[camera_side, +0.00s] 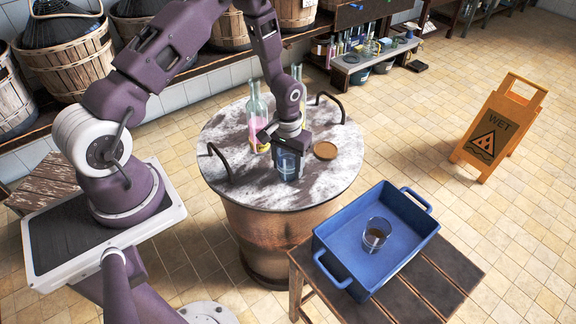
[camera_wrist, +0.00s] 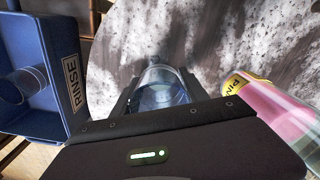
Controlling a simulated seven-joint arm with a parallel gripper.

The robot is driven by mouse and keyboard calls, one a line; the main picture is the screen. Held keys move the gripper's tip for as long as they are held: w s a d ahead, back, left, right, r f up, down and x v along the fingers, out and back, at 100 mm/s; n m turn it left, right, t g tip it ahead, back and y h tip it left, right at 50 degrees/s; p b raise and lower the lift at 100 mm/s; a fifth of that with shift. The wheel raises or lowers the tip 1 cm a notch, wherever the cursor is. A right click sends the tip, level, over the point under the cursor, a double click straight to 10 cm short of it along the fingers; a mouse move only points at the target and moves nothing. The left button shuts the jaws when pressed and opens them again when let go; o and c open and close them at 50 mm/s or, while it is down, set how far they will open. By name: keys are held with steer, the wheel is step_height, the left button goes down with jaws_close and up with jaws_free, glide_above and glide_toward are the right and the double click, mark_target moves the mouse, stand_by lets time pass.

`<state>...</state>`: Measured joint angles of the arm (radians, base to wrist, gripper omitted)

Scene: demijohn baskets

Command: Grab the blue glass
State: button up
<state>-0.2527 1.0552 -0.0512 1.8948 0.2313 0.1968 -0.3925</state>
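The blue glass (camera_side: 288,167) stands upright on the round table, a clear bluish tumbler directly below my gripper (camera_side: 290,148). In the wrist view the glass (camera_wrist: 160,90) sits between my two fingers (camera_wrist: 158,88), one on each side and close to its wall. I cannot tell whether the fingers press on it or only flank it. The lower part of the glass is partly hidden by my gripper body in the wrist view.
Bottles, one with pink liquid (camera_side: 257,117), stand close behind the glass on the table (camera_side: 225,135). A round cork mat (camera_side: 325,150) lies to its right. The table has dark handles (camera_side: 218,162). A blue RINSE tub (camera_side: 350,225) at lower right holds another glass (camera_side: 376,233).

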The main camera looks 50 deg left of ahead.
steer(key=shift+c, duration=1.4)
step_height(320, 180, up, 10)
